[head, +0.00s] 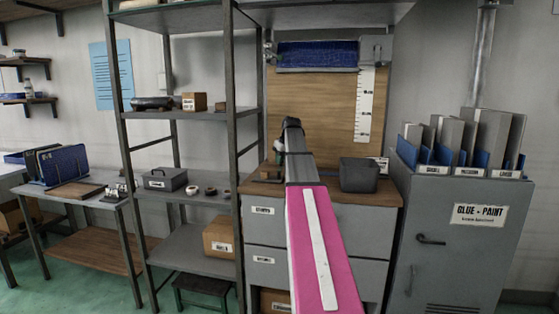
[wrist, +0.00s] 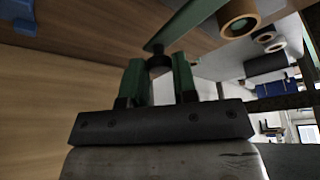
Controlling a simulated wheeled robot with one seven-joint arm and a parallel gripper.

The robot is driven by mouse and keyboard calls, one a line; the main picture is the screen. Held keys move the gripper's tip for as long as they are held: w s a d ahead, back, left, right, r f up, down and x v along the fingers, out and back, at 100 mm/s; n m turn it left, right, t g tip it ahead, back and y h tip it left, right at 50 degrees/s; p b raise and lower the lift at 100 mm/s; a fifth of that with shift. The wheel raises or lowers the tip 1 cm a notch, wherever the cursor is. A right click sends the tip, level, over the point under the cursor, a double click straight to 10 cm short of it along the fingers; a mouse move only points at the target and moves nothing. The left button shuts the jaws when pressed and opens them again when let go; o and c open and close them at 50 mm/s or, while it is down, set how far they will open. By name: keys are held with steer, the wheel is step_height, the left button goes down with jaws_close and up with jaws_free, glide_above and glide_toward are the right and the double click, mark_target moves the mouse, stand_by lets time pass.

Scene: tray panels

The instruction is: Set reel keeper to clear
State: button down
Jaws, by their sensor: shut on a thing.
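In the wrist view a flat green bar (wrist: 190,22) ends in a round dark knob (wrist: 159,66). I take the bar to be the reel keeper, but no marking that names it or its clear setting is readable. My gripper (wrist: 158,62) has its two green fingers on either side of the knob and is shut on it. In the head view my arm reaches to the wooden-topped drawer cabinet (head: 345,215), and its grey end hides most of the fingers and the keeper. A small green part (head: 270,170) shows just left of it.
A dark open bin (head: 359,175) stands right of my arm on the cabinet top. A blue roll (head: 317,55) hangs above, beside a white ruler strip (head: 366,105). A metal shelf post (head: 232,130) stands close on the left. The grey glue and paint cabinet (head: 450,240) is at right.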

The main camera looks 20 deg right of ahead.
steer(key=shift+s+d+m, duration=0.2)
steer(key=shift+m, duration=0.2)
steer(key=c, duration=0.9)
jaws_free()
steer(key=a+v, duration=0.1)
steer(key=v, duration=0.9)
steer(key=shift+s+d+r, duration=0.2)
steer(key=shift+d+r, duration=0.2)
